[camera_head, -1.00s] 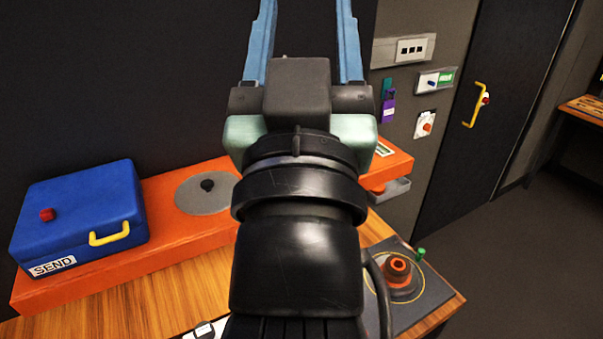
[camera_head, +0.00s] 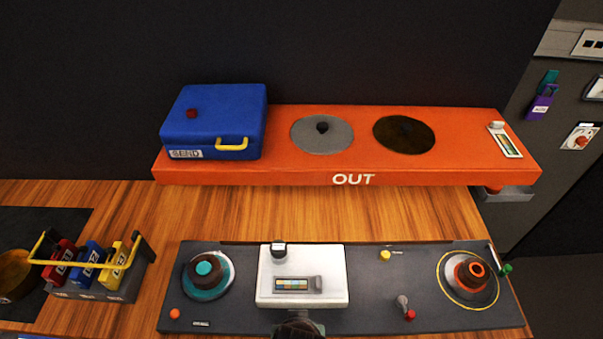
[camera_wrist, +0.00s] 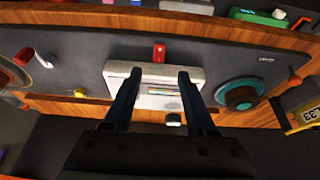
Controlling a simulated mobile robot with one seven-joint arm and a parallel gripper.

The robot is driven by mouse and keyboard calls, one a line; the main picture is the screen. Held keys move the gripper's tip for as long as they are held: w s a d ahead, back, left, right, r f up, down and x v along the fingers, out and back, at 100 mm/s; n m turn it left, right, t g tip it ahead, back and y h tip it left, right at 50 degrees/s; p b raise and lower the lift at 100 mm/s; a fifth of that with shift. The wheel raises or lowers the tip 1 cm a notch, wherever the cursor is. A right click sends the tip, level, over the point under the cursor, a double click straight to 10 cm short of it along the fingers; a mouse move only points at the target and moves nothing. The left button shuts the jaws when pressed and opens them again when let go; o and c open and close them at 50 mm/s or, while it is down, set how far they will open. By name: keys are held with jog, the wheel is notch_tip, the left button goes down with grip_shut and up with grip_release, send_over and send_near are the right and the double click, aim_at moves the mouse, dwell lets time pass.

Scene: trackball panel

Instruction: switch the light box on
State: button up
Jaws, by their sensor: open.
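The white light box (camera_head: 330,290) sits on the dark panel in the middle of the head view, with a strip of coloured patches (camera_head: 292,285) on top. A black-and-white knob (camera_head: 278,251) is at its far left edge, and a grey piece (camera_head: 318,284) is beside the strip. In the wrist view the light box (camera_wrist: 195,78) lies beyond my gripper (camera_wrist: 158,75), whose two fingers are apart and empty over it. A red switch-like part (camera_wrist: 159,53) stands at the box's edge between the fingertips' directions. I cannot tell its position or whether the box is lit.
A teal trackball (camera_head: 205,272) is left of the box and an orange one (camera_head: 470,275) right. Behind is an orange OUT shelf (camera_head: 450,175) with a blue SEND case (camera_head: 215,110). A caddy (camera_head: 130,285) stands left.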

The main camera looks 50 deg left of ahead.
jog(key=x, duration=0.9)
jog(key=shift+w+p, duration=0.15)
jog(key=shift+p, duration=0.2)
jog(key=shift+c, duration=0.3)
grip_shut()
